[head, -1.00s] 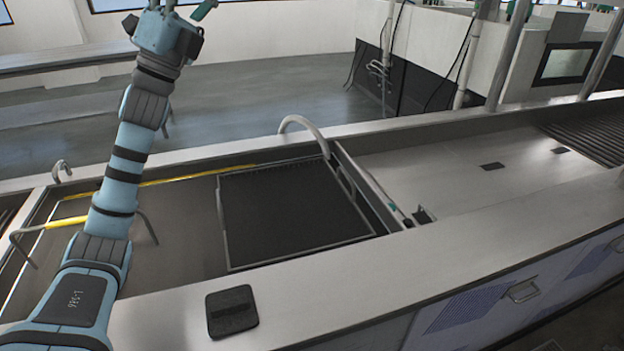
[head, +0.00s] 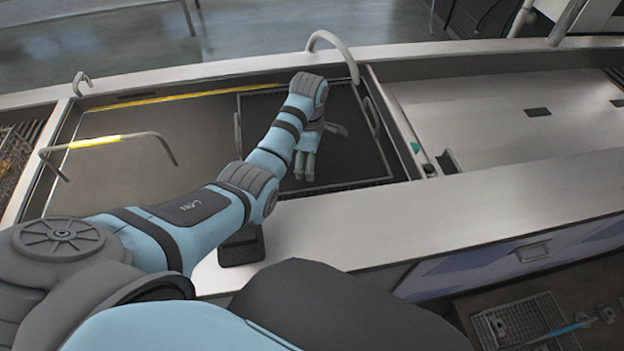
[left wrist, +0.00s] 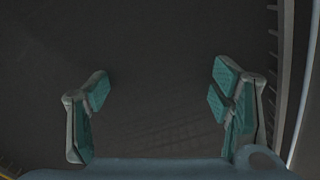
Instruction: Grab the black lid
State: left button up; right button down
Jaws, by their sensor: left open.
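The black lid (head: 242,250) is a dark, flat, rounded square lying on the front ledge of the tank counter. My left forearm hides part of it in the head view. My left gripper (head: 305,166) hangs over the dark mesh basket area of the tank, above and to the right of the lid. In the left wrist view the left gripper (left wrist: 160,105) is open, with its green-padded fingers wide apart and only a dark surface between them. The lid does not show in that view. My right gripper is not in view.
The rimmed wire basket (head: 366,183) sits in the tank. A curved pipe (head: 342,46) arches over the back rim, and a yellow-gripped handle (head: 92,142) stands at left. The steel counter (head: 520,205) is clear at right. A wire basket (head: 525,322) lies low at right.

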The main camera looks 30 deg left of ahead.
pick_arm(q)
jog(key=f+b, duration=0.1)
jog(key=f, duration=0.2)
jog(key=f+b, duration=0.1)
jog(key=f, duration=0.2)
jog(key=f+b, duration=0.1)
jog(key=f, duration=0.2)
jog(key=shift+w+d+b, duration=0.25)
jog(key=shift+w+b, duration=0.05)
jog(key=shift+w, duration=0.05)
jog(key=shift+r, duration=0.1)
grip_shut()
